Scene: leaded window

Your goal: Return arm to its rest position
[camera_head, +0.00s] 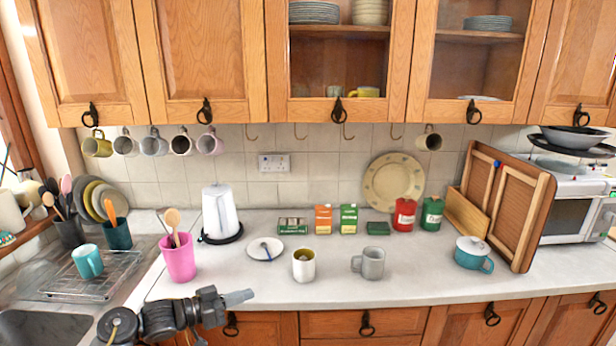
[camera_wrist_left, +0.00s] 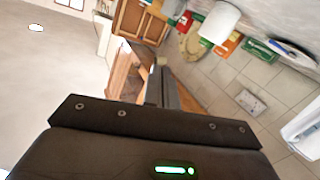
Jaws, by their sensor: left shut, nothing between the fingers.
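My left gripper (camera_head: 240,298) shows in the head view at the lower left, in front of the counter's front edge and pointing right. Its fingers are together with nothing between them. In the left wrist view the closed fingers (camera_wrist_left: 160,88) show at the middle, beyond the dark gripper body. The pink utensil cup (camera_head: 178,258) stands on the counter behind my left arm, apart from it. My right arm and gripper are not in view.
The counter (camera_head: 430,278) holds a white mug (camera_head: 303,265), a grey mug (camera_head: 369,263), a saucer with a spoon (camera_head: 266,249), a kettle (camera_head: 221,213) and a teal pot (camera_head: 473,253). A dish rack (camera_head: 92,280) and sink (camera_head: 45,325) lie left. Counter front is mostly clear.

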